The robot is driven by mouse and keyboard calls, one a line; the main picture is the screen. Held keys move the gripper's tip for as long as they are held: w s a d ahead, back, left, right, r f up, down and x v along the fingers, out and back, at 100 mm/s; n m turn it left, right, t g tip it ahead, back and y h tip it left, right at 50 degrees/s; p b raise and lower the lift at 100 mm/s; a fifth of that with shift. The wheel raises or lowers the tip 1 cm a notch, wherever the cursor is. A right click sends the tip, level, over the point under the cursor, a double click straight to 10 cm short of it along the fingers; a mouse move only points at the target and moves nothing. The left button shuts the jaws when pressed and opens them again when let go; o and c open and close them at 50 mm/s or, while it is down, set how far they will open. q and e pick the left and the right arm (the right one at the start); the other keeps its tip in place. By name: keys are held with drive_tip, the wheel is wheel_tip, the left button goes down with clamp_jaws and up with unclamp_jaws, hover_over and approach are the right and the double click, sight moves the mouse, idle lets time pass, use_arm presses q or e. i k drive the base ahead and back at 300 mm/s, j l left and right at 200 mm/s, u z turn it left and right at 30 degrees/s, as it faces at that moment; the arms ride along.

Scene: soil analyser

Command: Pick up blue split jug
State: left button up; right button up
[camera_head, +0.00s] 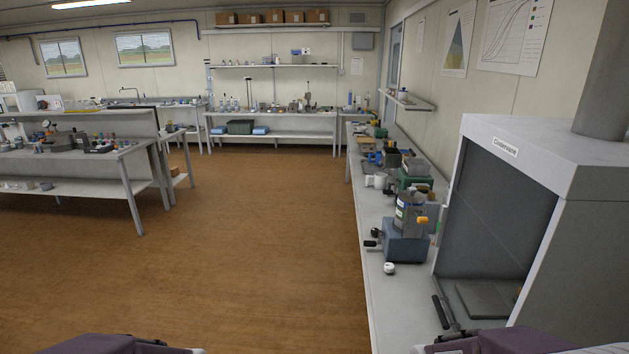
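I cannot make out for certain a blue split jug. A small blue object (375,158) sits on the long right-hand bench, partly among other gear, and its shape is too small to tell. Purple parts of my two arms show at the bottom edge, one left of centre and one at the right. Neither gripper's fingertips can be made out in the head view.
The right bench (398,317) carries a blue-based apparatus (405,243), a small white round item (389,268) and a large grey fume hood (583,225). Crowded benches stand at the left and back. The brown floor (260,235) between them is clear.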

sight(377, 158)
drive_tip(key=i+u, duration=0.15)
drive_tip(key=i, duration=2.15)
drive_tip(key=i+j+z, duration=0.1)
drive_tip(key=i+z, duration=0.3)
drive_tip(key=i, duration=0.15)
drive_tip(key=i+j+z, duration=0.25)
drive_tip(key=i+z, duration=0.15)
drive_tip(key=i+j+z, duration=0.4)
drive_tip(key=i, duration=0.15)
drive_tip(key=i+j+z, duration=0.6)
drive_tip(key=j, duration=0.15)
drive_tip(key=i+j+z, duration=0.1)
drive_tip(key=j+z, duration=0.15)
drive_tip(key=j, duration=0.15)
drive_tip(key=i+j+z, duration=0.25)
drive_tip(key=j, duration=0.15)
drive_tip(key=j+z, duration=0.3)
drive_tip(key=j, duration=0.15)
drive_tip(key=j+z, duration=0.25)
drive_tip(key=j, duration=0.2)
